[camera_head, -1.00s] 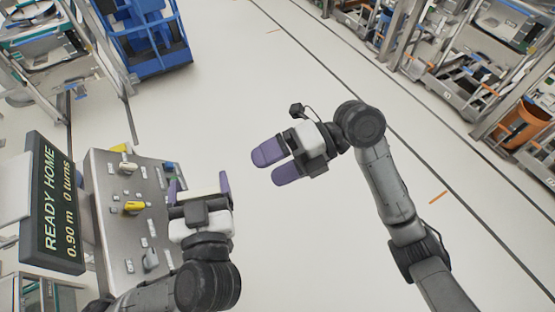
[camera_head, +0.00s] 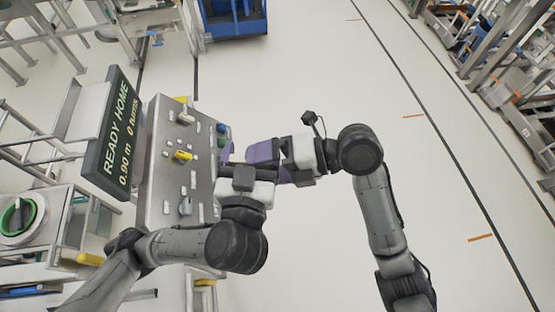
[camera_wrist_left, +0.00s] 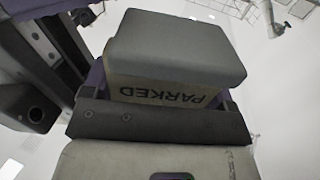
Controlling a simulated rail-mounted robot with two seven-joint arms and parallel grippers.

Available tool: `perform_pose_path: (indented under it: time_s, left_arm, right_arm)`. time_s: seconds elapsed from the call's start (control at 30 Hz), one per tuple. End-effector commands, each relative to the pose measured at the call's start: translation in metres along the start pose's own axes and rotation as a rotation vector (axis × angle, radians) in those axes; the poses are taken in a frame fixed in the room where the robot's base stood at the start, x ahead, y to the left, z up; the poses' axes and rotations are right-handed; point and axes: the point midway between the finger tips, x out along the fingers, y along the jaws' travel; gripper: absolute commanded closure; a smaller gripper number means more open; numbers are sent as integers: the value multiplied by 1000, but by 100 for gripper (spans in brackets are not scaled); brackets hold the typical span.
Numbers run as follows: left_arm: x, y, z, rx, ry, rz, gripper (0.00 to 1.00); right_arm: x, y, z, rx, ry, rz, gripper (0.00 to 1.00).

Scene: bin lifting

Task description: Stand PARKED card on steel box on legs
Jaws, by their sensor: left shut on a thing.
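The PARKED card (camera_wrist_left: 160,93) is pale with dark lettering, upside down in the left wrist view. A grey slab (camera_wrist_left: 178,45) sits against it; I cannot tell if it is part of the card. My left gripper (camera_head: 248,160) is shut on the card, with purple fingers at its sides. In the head view the card is mostly hidden. My right gripper (camera_head: 268,164) overlaps the left one there; its jaw gap is not clear and I cannot tell if they touch. A steel box (camera_head: 157,205) with knobs and yellow parts is left of them; its legs are hidden.
A dark display (camera_head: 115,135) reading READY HOME, 0.90 m stands along the steel box's left side. A blue cart (camera_head: 236,22) is at the top. Racks (camera_head: 500,60) line the upper right. The pale floor (camera_head: 320,70) between is clear.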

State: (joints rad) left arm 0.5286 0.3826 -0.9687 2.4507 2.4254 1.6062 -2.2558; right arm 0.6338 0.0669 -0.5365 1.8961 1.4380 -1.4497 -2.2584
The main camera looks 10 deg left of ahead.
Motion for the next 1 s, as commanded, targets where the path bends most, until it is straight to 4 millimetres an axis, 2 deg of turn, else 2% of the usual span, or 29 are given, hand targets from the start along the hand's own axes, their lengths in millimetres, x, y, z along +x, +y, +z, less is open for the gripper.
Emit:
perform_pose_path:
  time_s: [0.3, 0.63, 0.67, 0.7, 0.83, 1.0]
  left_arm:
    - [0, 1, -2, -3, 6, 3, 49]
    - [0, 0, -4, -5, 11, 2, 49]
    - [0, 0, -4, -5, 12, 2, 18]
    - [0, 0, -4, -5, 12, 2, 14]
    - [0, 0, -3, -4, 9, 2, 2]
    - [0, 1, -2, -3, 6, 5, 0]
  right_arm:
    - [2, -2, -1, 4, 4, -5, 8]
    - [2, -4, -1, 6, 5, -10, 38]
    - [2, -4, -1, 6, 5, -10, 39]
    - [2, -4, -1, 6, 5, -9, 46]
    - [2, -3, -1, 5, 4, -7, 48]
    - [2, -2, -1, 3, 4, -5, 48]
